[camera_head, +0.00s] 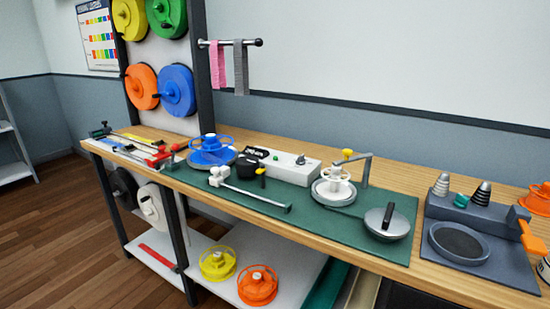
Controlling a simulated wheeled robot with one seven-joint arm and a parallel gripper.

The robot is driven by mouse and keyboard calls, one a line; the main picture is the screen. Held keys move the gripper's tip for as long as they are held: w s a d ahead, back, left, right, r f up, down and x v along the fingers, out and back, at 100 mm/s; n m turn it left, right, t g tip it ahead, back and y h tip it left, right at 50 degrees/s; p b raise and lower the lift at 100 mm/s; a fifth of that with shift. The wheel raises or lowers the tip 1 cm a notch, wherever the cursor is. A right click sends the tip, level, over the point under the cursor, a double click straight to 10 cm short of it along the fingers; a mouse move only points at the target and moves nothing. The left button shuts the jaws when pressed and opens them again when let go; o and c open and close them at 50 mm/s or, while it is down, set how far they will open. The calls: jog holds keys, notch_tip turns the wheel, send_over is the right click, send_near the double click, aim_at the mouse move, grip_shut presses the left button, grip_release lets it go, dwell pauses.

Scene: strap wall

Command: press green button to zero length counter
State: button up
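A white box (300,168) stands on the green mat at the back of the workbench. A small dark display panel (256,152) with light characters, which looks like the length counter, sits at the box's left end; its reading is too small to make out. A small green button (276,155) shows just right of the display. A dark knob (300,160) is further right on the same box. My gripper is not in view.
The green mat (330,222) also holds a blue reel (212,150), a black round part (246,167), a white spool (334,185) under a grey arm with a yellow tip, and a round grey disc (386,222). A dark fixture (480,240) stands at the right. The mat's front middle is clear.

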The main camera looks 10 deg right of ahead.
grip_shut()
dwell(1.5)
